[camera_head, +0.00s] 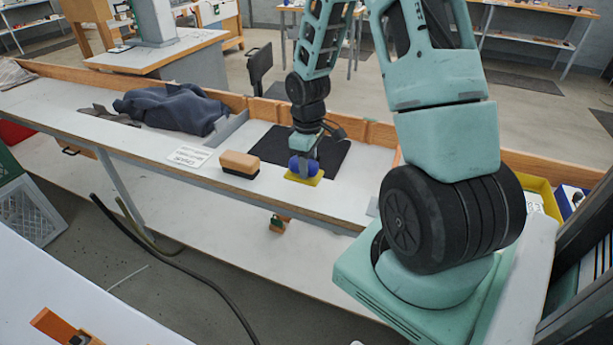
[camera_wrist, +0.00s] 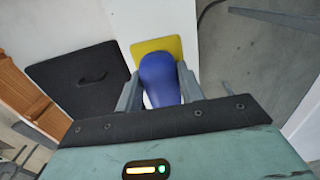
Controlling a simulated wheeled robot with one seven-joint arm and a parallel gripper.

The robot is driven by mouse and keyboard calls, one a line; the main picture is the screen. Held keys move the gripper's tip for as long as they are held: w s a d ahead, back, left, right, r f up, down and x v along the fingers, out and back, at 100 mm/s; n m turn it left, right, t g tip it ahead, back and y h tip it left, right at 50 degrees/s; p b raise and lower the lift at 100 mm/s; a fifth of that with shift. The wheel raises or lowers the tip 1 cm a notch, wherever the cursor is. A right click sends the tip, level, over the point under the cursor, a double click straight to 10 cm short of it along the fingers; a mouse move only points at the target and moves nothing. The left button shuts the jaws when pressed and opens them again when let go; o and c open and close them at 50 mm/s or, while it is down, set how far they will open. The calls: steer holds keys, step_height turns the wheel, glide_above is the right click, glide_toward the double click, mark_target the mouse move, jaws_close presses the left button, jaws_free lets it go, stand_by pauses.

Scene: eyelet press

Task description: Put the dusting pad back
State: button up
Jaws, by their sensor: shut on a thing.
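The dusting pad (camera_head: 305,178), as I take it, is a flat yellow pad with a rounded blue handle. It is on or just above the white bench, near the front edge; I cannot tell if it touches. My gripper (camera_head: 302,157) is shut on its blue handle from above. In the wrist view the blue handle (camera_wrist: 159,80) sits between my two grey fingers, and the yellow pad shows beyond it. A black square mat (camera_head: 272,146) with a small dark loop lies behind and left of the pad; it also shows in the wrist view (camera_wrist: 75,95).
A tan block with a black base (camera_head: 239,164) stands on the bench left of the pad. A white printed card (camera_head: 190,156) lies further left, then a dark crumpled cloth (camera_head: 172,106). A wooden rim (camera_head: 235,102) runs along the back. A yellow bin (camera_head: 541,197) stands at right.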

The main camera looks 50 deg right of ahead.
steer(key=shift+f, duration=2.2)
steer(key=o, duration=1)
steer(key=shift+f, duration=0.15)
steer(key=shift+o, duration=0.2)
